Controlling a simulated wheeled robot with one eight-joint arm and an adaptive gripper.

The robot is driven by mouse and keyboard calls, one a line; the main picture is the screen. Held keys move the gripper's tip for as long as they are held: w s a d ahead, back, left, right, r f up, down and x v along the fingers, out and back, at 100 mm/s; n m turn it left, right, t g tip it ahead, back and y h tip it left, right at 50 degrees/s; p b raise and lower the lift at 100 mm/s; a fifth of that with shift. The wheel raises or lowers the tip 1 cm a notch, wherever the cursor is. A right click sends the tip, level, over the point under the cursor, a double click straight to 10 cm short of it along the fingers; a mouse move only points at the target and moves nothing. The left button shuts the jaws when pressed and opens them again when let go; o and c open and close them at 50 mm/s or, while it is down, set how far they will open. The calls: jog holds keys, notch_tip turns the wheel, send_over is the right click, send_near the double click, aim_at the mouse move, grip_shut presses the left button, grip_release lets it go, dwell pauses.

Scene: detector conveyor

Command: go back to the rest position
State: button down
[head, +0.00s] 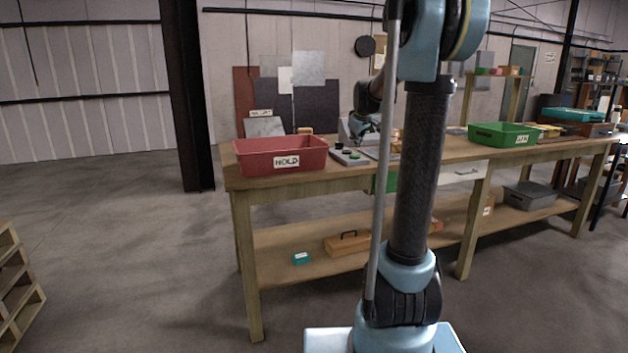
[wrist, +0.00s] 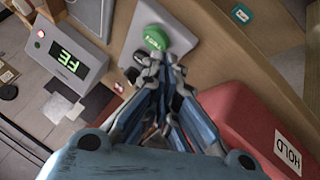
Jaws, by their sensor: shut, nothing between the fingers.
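My gripper (head: 362,130) is above the workbench, just right of the red HOLD bin in the head view. In the wrist view my gripper (wrist: 163,60) has its fingertips together, with nothing between them. They point at a grey control panel with a round green button (wrist: 156,38). The tips appear at the button's lower edge; I cannot tell whether they touch it. The panel (head: 350,157) also shows in the head view below my gripper. My upright arm hides part of the bench.
The red HOLD bin (head: 268,168) is at the bench's left end and shows in the wrist view (wrist: 240,110). A device with a green display (wrist: 70,62) is near the panel. A green bin (head: 487,140) stands farther right. Open floor (head: 120,250) lies left of the bench.

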jog(key=s+f+m+g, duration=0.2)
jog(key=s+f, duration=0.5)
jog(key=s, duration=0.9)
jog(key=s+f+m+g, duration=0.2)
jog(key=s+f, duration=0.5)
jog(key=s, duration=0.9)
jog(key=s+f+m+g, duration=0.2)
jog(key=s+f, duration=0.6)
jog(key=s, duration=0.8)
jog(key=shift+a+m, duration=0.4)
jog(key=shift+m, duration=0.4)
jog(key=shift+s+f, duration=0.1)
jog(key=shift+w+f, duration=0.2)
jog(key=shift+w, duration=0.25)
